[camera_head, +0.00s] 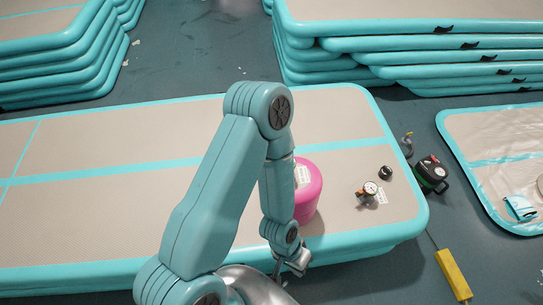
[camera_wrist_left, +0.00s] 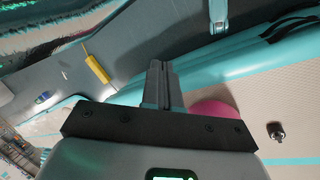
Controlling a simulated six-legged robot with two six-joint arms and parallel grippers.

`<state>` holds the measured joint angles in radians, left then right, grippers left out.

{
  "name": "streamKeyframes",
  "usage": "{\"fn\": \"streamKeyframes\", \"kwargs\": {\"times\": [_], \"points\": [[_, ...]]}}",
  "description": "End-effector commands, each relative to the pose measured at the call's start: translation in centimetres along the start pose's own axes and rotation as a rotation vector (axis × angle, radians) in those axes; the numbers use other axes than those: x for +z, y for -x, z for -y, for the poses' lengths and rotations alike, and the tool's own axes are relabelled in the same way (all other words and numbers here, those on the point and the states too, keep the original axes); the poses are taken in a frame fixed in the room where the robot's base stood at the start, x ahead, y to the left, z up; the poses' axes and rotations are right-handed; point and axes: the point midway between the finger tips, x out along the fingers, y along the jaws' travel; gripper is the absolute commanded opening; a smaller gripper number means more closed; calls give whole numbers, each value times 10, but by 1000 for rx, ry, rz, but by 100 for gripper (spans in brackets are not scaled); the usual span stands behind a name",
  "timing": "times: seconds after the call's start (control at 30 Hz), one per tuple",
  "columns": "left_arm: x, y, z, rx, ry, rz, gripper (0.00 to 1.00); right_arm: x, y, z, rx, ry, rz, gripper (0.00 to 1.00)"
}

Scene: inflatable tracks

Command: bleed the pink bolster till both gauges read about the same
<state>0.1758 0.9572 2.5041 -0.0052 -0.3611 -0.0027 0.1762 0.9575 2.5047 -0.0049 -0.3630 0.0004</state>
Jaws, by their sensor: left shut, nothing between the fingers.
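The pink bolster (camera_head: 309,190) stands on the large beige and teal track, partly hidden behind my left arm. A strip of it shows in the left wrist view (camera_wrist_left: 214,111) beyond the gripper body. A small dial gauge (camera_head: 369,189) with a pale tag sits on the track to its right. I cannot read any dial, and I see no valve on the bolster. My left gripper (camera_head: 280,272) hangs past the track's near edge, in front of the bolster and apart from it. In the left wrist view its fingers (camera_wrist_left: 161,72) are shut and empty. My right gripper is out of view.
A black cap-like piece (camera_head: 386,173) lies near the gauge. A black and green pump-like unit (camera_head: 432,174) and a small dark item (camera_head: 407,144) stand on the floor at right. A yellow bar (camera_head: 453,275) lies nearer. Stacked tracks (camera_head: 400,45) fill the back.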

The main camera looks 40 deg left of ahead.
Motion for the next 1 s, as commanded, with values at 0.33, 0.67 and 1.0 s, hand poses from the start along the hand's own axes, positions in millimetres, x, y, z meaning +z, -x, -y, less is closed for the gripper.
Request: {"fn": "streamKeyframes", "kwargs": {"times": [0.33,0.67,1.0], "points": [[-117,41,20,-30,-831,-12,0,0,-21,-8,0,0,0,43],[-210,228,93,-170,-1997,232,0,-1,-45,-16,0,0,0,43],[-199,325,121,-135,-2379,426,0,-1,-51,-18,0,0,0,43]]}}
